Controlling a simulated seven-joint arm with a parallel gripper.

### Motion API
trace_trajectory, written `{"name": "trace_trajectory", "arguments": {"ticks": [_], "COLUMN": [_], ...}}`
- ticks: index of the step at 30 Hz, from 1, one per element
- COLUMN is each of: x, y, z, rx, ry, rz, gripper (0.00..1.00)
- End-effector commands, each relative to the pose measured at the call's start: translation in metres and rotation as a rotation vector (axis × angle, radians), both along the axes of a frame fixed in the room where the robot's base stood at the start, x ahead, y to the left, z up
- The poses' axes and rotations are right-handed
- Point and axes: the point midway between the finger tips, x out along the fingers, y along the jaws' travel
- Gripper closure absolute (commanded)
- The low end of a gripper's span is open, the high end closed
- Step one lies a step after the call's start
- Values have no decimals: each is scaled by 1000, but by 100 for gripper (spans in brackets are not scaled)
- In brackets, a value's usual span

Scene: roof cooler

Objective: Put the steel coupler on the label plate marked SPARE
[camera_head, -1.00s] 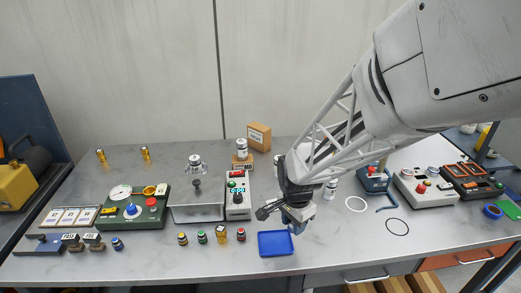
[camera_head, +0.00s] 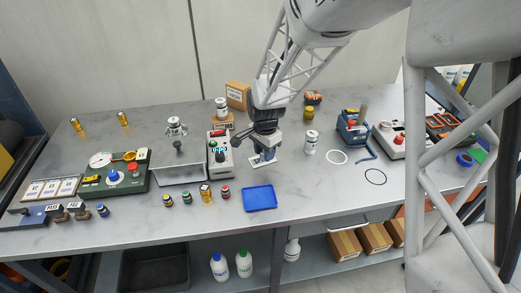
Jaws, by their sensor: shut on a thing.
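My gripper (camera_head: 264,150) points down over the middle of the bench, behind the blue tray. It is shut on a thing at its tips. That thing is too small and covered to make out clearly; the steel coupler is not clearly seen anywhere else. A small pale plate with dark marks (camera_head: 255,161) lies on the bench right under and beside the fingertips, partly hidden by them. Its lettering cannot be read. I cannot tell whether the held thing touches the plate.
An empty blue tray (camera_head: 260,198) lies in front of the gripper. A grey control box (camera_head: 220,158) stands close at left, a white jar (camera_head: 310,142) at right. Several small coloured parts stand left of the tray. The bench front right of the tray is clear.

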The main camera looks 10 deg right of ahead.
Motion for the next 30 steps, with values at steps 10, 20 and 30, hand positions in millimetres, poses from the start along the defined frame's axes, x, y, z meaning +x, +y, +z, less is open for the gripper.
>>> {"name": "trace_trajectory", "arguments": {"ticks": [10, 20, 30], "x": [32, 33, 33], "y": [2, 2, 2], "z": [-3, -3, -28], "rx": [0, 0, 0], "ry": [0, 0, 2], "rz": [0, 0, 0], "gripper": [88, 88, 88]}}
